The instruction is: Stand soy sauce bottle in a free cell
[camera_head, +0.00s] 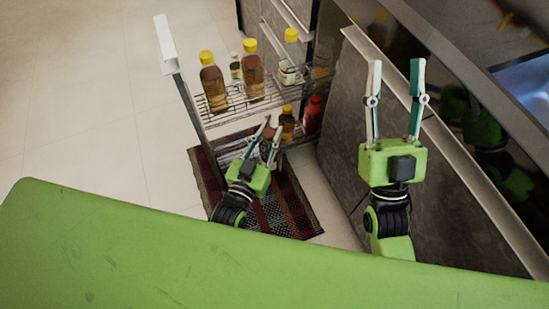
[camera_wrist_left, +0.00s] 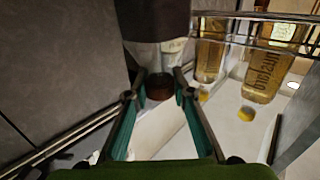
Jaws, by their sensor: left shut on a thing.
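My left gripper (camera_head: 271,128) is low beside the pull-out rack, in front of its lower level. It is shut on a dark bottle, taken to be the soy sauce bottle (camera_head: 267,147), mostly hidden by the fingers in the head view. In the left wrist view, which looks inverted, the bottle (camera_wrist_left: 157,22) shows a dark body, a clear band and a brown end between the fingertips (camera_wrist_left: 160,82). The wire rack (camera_head: 233,99) holds bottles; its cell divisions are too small to make out. My right gripper (camera_head: 393,68) is open and empty at the right.
Yellow-capped bottles (camera_head: 213,86) and a small bottle (camera_head: 235,68) stand on the upper shelf. A brown bottle (camera_head: 287,125) and a red bottle (camera_head: 313,116) stand lower. A white rack post (camera_head: 167,45) rises at left. A dark cabinet front (camera_head: 345,125) lies right; a patterned rug (camera_head: 287,205) lies below.

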